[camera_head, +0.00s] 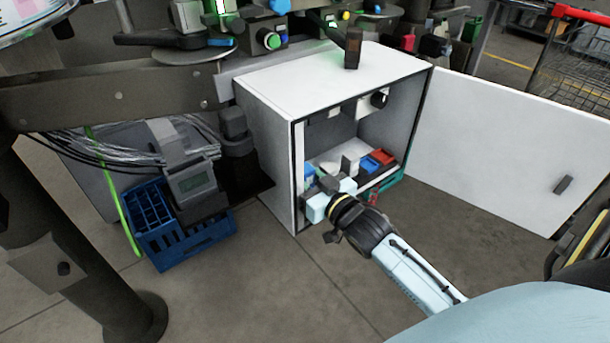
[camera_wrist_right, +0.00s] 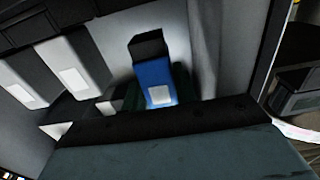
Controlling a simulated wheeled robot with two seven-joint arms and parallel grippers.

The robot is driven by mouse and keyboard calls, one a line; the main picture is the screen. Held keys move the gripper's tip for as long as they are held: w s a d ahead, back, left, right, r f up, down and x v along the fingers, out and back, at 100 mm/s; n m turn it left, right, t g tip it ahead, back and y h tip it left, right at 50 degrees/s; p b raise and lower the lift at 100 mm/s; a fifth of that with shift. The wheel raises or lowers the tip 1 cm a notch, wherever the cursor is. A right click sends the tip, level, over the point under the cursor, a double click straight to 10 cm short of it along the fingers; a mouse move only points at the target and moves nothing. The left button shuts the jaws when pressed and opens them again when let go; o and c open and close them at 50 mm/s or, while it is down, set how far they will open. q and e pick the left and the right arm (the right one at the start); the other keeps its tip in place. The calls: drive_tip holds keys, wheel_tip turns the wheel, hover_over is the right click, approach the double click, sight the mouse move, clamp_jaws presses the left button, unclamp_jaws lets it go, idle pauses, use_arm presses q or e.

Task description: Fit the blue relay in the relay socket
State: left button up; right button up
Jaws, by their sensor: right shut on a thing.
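The blue relay (camera_wrist_right: 157,82) has a dark top block and a pale label. In the right wrist view it sits upright between the dark fingers of my right gripper (camera_wrist_right: 158,98), which is shut on it. In the head view my right gripper (camera_head: 322,190) reaches into the left front of the open white cabinet (camera_head: 300,85), and a small blue patch of the relay (camera_head: 309,170) shows just beyond it. I cannot make out the relay socket; the relay and gripper may hide it. My left gripper is not in view.
Blue (camera_head: 368,164) and red (camera_head: 384,157) modules stand to the right inside the cabinet. White modules (camera_wrist_right: 72,72) stand left of the relay in the wrist view. The cabinet door (camera_head: 500,145) is open to the right. A blue crate (camera_head: 165,250) is on the floor.

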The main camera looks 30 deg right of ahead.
drive_tip(key=shift+f, duration=0.1)
idle(0.4)
drive_tip(key=shift+f+b, duration=0.85)
drive_tip(key=shift+f, duration=0.5)
drive_tip(key=o, duration=1)
drive_tip(key=shift+o, duration=0.2)
